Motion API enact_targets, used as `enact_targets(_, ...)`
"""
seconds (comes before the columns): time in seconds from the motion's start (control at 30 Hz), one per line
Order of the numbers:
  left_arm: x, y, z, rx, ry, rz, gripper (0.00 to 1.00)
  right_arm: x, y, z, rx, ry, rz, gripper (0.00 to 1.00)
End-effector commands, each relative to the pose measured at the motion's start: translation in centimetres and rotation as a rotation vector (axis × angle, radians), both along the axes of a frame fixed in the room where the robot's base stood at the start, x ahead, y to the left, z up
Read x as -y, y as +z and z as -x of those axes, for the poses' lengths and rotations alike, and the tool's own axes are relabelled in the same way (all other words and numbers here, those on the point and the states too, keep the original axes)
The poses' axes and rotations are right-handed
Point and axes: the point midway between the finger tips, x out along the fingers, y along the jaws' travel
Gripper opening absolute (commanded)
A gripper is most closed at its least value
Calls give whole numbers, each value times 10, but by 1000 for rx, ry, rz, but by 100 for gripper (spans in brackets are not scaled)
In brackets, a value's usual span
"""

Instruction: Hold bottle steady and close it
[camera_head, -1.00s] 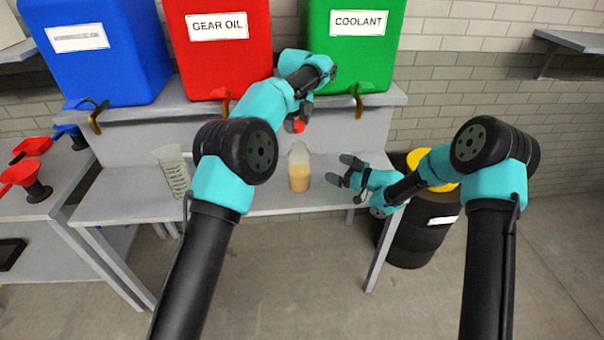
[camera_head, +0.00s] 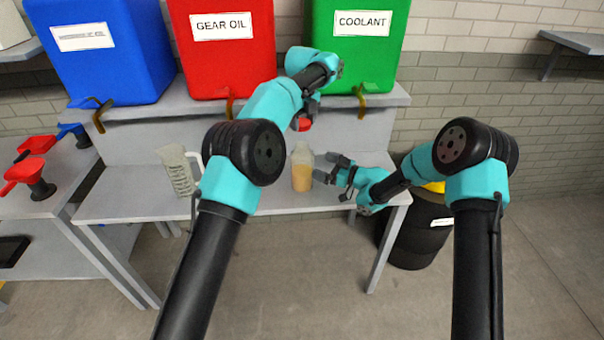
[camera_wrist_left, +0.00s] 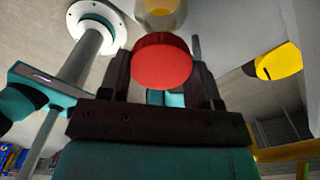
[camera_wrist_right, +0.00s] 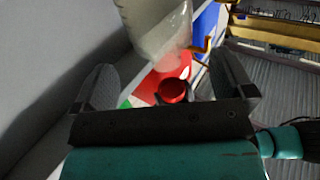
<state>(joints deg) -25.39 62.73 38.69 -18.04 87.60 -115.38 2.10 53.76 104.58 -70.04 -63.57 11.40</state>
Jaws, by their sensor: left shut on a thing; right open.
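The bottle (camera_head: 302,172), translucent with amber liquid, stands upright on the bench. Its open neck shows no cap. My left gripper (camera_head: 303,118) is shut on a red cap (camera_head: 304,125), held above the bottle and apart from it. The left wrist view shows the cap (camera_wrist_left: 162,62) between the fingers, with part of the bottle (camera_wrist_left: 163,18) beyond. My right gripper (camera_head: 326,170) is open at the bottle's right side. In the right wrist view the bottle (camera_wrist_right: 158,28) lies ahead of the spread fingers (camera_wrist_right: 165,82); contact cannot be made out.
A measuring jug (camera_head: 177,170) stands left on the grey bench (camera_head: 120,207). Blue (camera_head: 100,75), red (camera_head: 222,60) and green (camera_head: 352,70) tanks with taps sit on the shelf behind. Red funnels (camera_head: 25,172) are on the left table. A black drum (camera_head: 420,235) stands at right.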

Motion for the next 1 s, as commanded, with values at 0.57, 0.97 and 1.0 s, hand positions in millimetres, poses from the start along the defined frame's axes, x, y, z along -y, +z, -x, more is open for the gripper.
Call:
enact_targets(0.57, 0, 0, 0, 0, 0, 0, 36, -70, 0, -38, 0, 0, 0, 100)
enact_targets(0.97, 0, 0, 0, 0, 0, 0, 36, -74, 0, -40, -1, -1, 0, 98)
enact_targets(1.0, 0, 0, 0, 0, 0, 0, 36, -74, 0, -40, -1, -1, 0, 94)
